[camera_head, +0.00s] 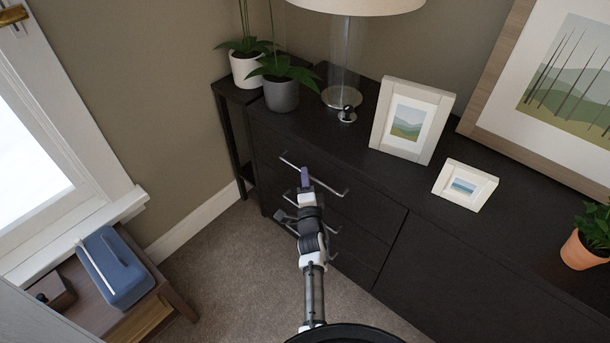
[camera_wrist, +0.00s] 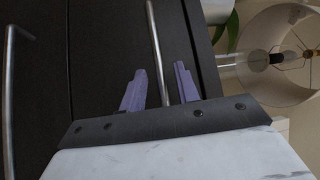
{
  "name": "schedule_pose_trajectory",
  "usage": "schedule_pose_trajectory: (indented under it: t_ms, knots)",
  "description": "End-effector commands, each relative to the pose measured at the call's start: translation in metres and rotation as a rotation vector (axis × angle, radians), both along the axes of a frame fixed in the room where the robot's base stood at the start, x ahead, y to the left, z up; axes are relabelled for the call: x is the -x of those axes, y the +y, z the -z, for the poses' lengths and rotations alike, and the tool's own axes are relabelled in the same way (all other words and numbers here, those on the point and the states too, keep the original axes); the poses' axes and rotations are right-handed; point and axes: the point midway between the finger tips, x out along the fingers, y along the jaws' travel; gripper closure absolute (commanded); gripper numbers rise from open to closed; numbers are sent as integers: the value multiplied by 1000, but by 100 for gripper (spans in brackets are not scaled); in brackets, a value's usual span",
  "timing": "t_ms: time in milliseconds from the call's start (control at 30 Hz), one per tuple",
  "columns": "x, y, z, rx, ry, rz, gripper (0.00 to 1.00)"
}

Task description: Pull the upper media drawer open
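The upper media drawer (camera_head: 370,198) is the top dark front in the left part of the black cabinet. It looks shut, flush with the fronts below. Its metal bar handle (camera_head: 330,188) shows on both sides of my gripper (camera_head: 305,178). In the wrist view the upper handle (camera_wrist: 154,40) runs between the two purple fingers of my gripper (camera_wrist: 160,88). The fingers are apart, one on each side of the bar, with gaps visible. The bar's lower end is hidden behind the gripper body. A second drawer's handle (camera_wrist: 12,80) is at the left of the wrist view.
Lower drawer handles (camera_head: 325,228) stick out below my gripper. On the cabinet top (camera_head: 300,127) stand a lamp (camera_head: 343,95), a grey-potted plant (camera_head: 281,92) and picture frames (camera_head: 412,118). A low wooden table with a blue box (camera_head: 116,268) is at left. Carpet (camera_head: 225,260) before the drawers is clear.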

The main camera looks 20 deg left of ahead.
Motion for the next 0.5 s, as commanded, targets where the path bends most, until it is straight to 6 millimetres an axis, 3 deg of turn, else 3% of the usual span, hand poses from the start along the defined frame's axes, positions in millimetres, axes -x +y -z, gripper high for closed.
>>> schedule_pose_trajectory:
  t_ms: [200, 500]
  knots:
    - [-18, 9, -2, -1, 0, -1, 68]
    - [-21, 10, -3, 0, 0, 0, 68]
